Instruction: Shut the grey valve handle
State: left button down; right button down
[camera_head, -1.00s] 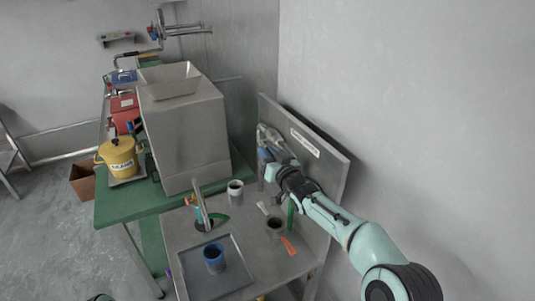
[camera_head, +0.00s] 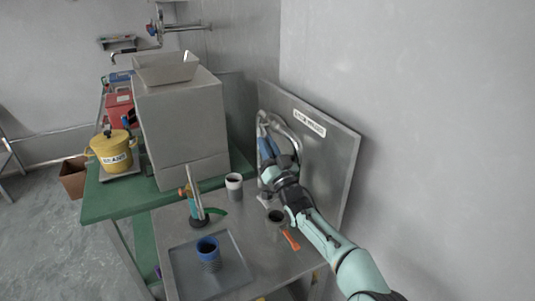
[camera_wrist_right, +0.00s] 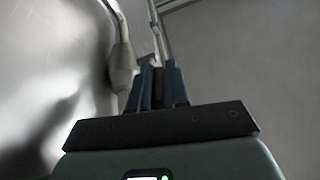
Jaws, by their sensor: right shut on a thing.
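My right gripper (camera_head: 267,148) is up against the upright metal panel at the right of the worktable in the head view. Its blue fingers point upward beside a curved grey pipe (camera_head: 296,141). In the right wrist view the fingers (camera_wrist_right: 158,88) are shut on a thin grey bar (camera_wrist_right: 160,38) that rises between them; it looks like the grey valve handle. A thicker grey pipe fitting (camera_wrist_right: 122,66) stands just left of the fingers. The fingers hide the handle's lower part, and its exact angle is hard to tell. My left gripper is out of view.
The labelled metal panel (camera_head: 335,165) stands behind my right arm. On the metal worktable are a white-rimmed cup (camera_head: 234,187), a dark cup (camera_head: 276,217), an orange tool (camera_head: 291,240) and a blue cup (camera_head: 208,254) on a tray (camera_head: 238,280). A big grinder (camera_head: 180,120) stands at left.

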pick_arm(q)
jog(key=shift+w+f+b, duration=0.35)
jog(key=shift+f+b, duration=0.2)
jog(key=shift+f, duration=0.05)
pick_arm(e)
jog(key=shift+w+f+t, duration=0.2)
jog(key=shift+f+t, duration=0.1)
jog(key=shift+t, duration=0.4)
jog(key=shift+r, duration=0.1)
jog(key=c, duration=1.1)
grip_release()
jog(key=shift+s+d+f+b, duration=0.15)
jog(key=shift+s+f+b, duration=0.25)
jog(key=shift+f, duration=0.1)
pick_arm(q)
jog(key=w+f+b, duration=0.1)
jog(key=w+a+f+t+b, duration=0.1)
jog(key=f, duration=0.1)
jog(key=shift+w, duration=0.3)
pick_arm(e)
jog(key=s+d+f, duration=0.1)
jog(key=s+d, duration=0.1)
jog(key=s, duration=0.5)
jog(key=s+d+f, duration=0.1)
jog(key=s+d, duration=0.2)
jog(key=s, duration=0.4)
jog(key=shift+d, duration=0.35)
